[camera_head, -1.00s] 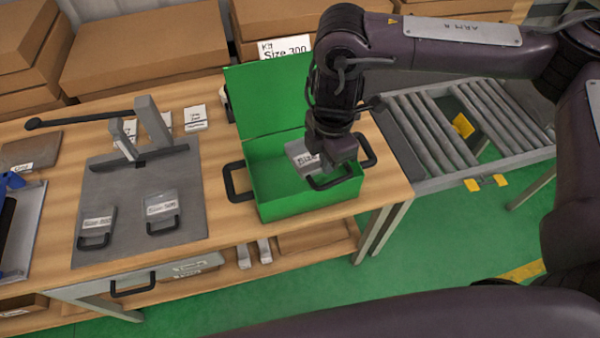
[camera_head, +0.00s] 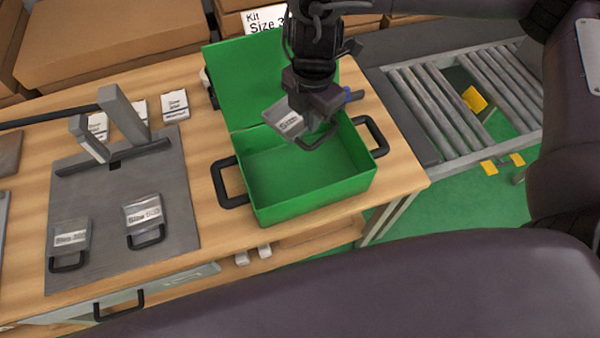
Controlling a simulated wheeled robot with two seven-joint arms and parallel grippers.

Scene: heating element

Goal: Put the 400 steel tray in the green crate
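The green crate (camera_head: 318,204) stands open on the wooden table, its lid (camera_head: 228,84) raised at the back and a black handle on each side. My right gripper (camera_head: 322,122) is over the back right part of the crate. It is shut on a small grey steel tray (camera_head: 284,118) with a white label and a black handle. The tray is tilted and appears above the crate floor; its label is too small to read. The crate floor that shows is empty. My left gripper is out of view.
Two similar labelled trays, one left (camera_head: 71,240) and one right (camera_head: 143,216), lie on a grey plate (camera_head: 105,262) with an upright metal fixture (camera_head: 124,118). Cardboard boxes (camera_head: 130,40) stand behind. A roller conveyor (camera_head: 440,120) is at the right.

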